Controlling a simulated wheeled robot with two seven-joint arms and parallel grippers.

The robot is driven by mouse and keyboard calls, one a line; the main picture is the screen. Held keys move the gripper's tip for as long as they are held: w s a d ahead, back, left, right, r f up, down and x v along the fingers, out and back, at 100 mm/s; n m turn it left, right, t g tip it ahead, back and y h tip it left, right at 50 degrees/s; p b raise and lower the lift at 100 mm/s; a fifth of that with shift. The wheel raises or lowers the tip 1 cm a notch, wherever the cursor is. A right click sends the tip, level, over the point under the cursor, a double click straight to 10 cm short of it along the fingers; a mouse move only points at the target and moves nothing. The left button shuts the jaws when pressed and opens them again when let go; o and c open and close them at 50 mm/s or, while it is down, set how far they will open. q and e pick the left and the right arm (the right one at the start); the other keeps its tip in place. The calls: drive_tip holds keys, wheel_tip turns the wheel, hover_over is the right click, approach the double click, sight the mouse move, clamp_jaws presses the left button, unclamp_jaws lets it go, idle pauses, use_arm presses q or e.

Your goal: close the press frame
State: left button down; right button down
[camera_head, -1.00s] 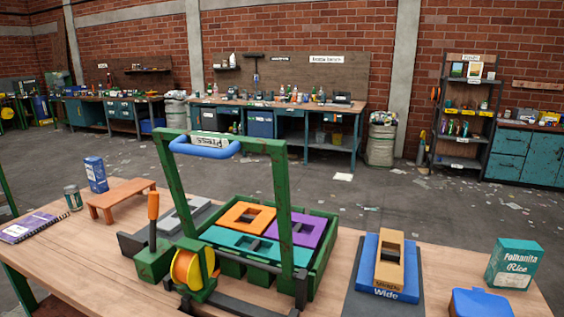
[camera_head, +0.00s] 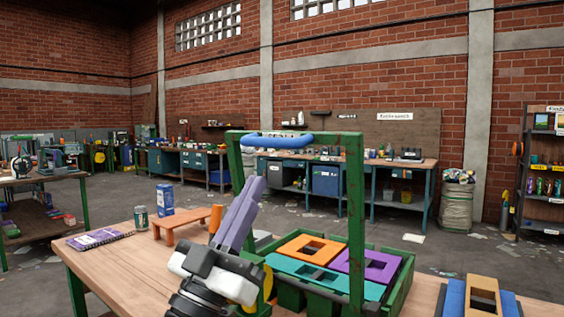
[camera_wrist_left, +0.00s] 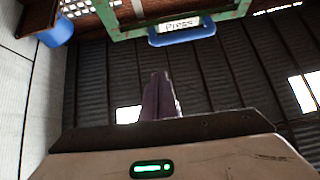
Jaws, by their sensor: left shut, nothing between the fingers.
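The green press frame (camera_head: 356,215) stands upright over the press bed on the wooden table. Its blue handle (camera_head: 280,140) is at the top crossbar. In the left wrist view the blue handle (camera_wrist_left: 182,38) and the "Press" label (camera_wrist_left: 180,24) show above my fingers. My left gripper (camera_head: 257,183) has its purple-grey fingers together, empty and pointing up. In the head view it is in front of the frame's left post, below the handle. No contact with the handle shows. Under the frame lie orange (camera_head: 308,249), purple (camera_head: 367,266) and teal (camera_head: 330,276) plates. My right gripper is out of view.
A small orange-brown stand (camera_head: 186,228), a blue box (camera_head: 165,199), a can (camera_head: 141,218) and a purple notebook (camera_head: 100,239) are on the table's left. A wooden block on a blue base (camera_head: 455,300) is at the right. The space above the table's left side is clear.

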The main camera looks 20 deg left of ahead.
use_arm(q)
drive_tip(key=w+d+r, duration=0.2)
drive_tip(key=w+r, duration=0.3)
drive_tip(key=w, duration=0.3)
drive_tip(key=shift+w+d+p, duration=0.3)
drive_tip(key=shift+w, duration=0.1)
drive_tip(key=shift+r, duration=0.1)
